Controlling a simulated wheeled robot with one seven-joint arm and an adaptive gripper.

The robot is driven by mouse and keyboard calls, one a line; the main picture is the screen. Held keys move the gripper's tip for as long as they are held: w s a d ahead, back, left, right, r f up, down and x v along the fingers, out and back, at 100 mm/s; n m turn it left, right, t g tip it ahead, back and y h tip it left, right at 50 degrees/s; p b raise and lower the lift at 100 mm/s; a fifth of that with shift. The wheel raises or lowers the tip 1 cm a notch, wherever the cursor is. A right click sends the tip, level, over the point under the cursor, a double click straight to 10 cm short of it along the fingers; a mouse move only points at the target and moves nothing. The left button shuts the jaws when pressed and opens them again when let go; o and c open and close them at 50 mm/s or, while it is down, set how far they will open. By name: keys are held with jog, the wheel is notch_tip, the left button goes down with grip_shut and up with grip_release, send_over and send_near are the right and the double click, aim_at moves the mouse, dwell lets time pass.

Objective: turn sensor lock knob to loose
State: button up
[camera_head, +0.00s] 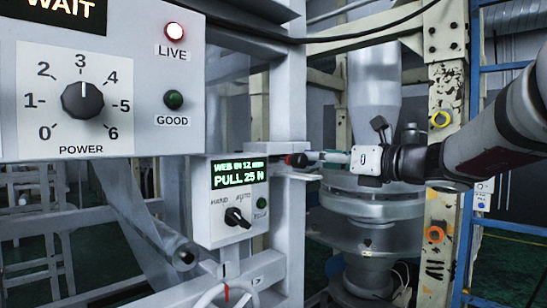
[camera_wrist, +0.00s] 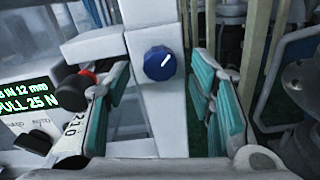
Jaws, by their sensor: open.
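A round blue knob (camera_wrist: 160,63) with a white pointer line sits on a pale grey block in the wrist view, its line tilted to the upper right. I see no label by it, so I cannot tell for sure that it is the sensor lock knob. My gripper (camera_wrist: 161,84) is open, one teal-padded finger to each side of the blue knob in the picture, with nothing between the pads. In the head view my gripper (camera_head: 322,157) points left toward the grey post, and the blue knob does not show.
A black-and-red knob (camera_wrist: 78,84) lies close by the left finger; it also shows in the head view (camera_head: 297,160). A display box (camera_head: 238,200) reads PULL 25 N. A power dial panel (camera_head: 90,100) is at upper left. A yellow post (camera_head: 445,90) stands behind my arm.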

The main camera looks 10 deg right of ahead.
jog(key=shift+x, duration=1.15)
jog(key=c, duration=1.2)
jog(key=shift+o, duration=0.2)
jog(key=shift+n+b, duration=0.3)
jog(key=shift+b, duration=0.05)
jog(key=n+b, duration=0.8)
jog(key=b, duration=0.1)
jog(key=n+b, duration=0.9)
jog(key=b, duration=0.1)
jog(key=shift+f+n+y+b, duration=0.2)
jog(key=shift+n+y+b, duration=0.1)
jog(key=shift+y, duration=0.1)
